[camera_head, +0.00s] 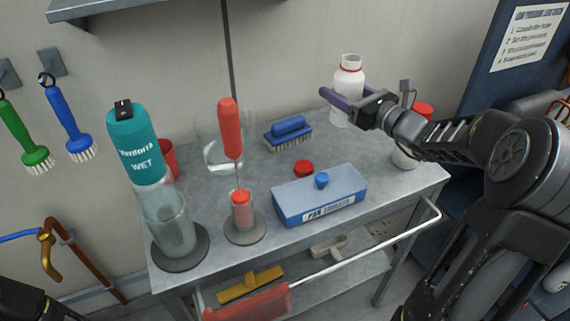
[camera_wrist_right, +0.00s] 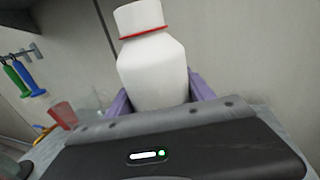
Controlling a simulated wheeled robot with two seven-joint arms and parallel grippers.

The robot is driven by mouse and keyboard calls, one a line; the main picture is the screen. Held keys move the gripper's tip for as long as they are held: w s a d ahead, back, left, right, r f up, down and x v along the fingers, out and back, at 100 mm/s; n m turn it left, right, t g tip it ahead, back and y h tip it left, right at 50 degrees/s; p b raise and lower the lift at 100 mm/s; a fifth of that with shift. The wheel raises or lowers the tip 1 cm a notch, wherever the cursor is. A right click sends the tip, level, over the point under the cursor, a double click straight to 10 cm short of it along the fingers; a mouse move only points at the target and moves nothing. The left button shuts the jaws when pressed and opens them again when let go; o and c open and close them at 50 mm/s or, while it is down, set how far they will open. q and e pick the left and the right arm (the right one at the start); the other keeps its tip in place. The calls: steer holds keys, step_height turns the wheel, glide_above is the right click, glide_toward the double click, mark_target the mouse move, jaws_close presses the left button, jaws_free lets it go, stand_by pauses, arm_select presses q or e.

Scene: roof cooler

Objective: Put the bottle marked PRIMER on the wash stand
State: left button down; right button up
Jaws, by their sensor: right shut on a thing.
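A white bottle with a red ring at its neck and a white cap (camera_head: 350,75) is upright at the back right of the grey metal table (camera_head: 260,185). My right gripper (camera_head: 345,97) is shut on it, with a purple finger on either side of its body. The bottle also fills the middle of the right wrist view (camera_wrist_right: 152,72). No label shows on its visible side, so I cannot read PRIMER. I cannot tell whether its base touches the table. No thing in view is clearly marked as the wash stand. My left gripper is not in view.
A white container with a red lid (camera_head: 423,109) stands partly behind my right arm. A blue box (camera_head: 320,198), a red cap (camera_head: 304,168), a blue brush (camera_head: 288,130), a teal bottle (camera_head: 135,145) and clear cylinders crowd the table. A rail (camera_head: 370,250) runs along the front.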

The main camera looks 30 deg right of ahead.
steer(key=shift+w+f, duration=0.1)
steer(key=shift+f, duration=3)
steer(key=shift+f, duration=1.9)
steer(key=shift+f+b, duration=0.2)
steer(key=shift+b, duration=0.15)
steer(key=o, duration=1.4)
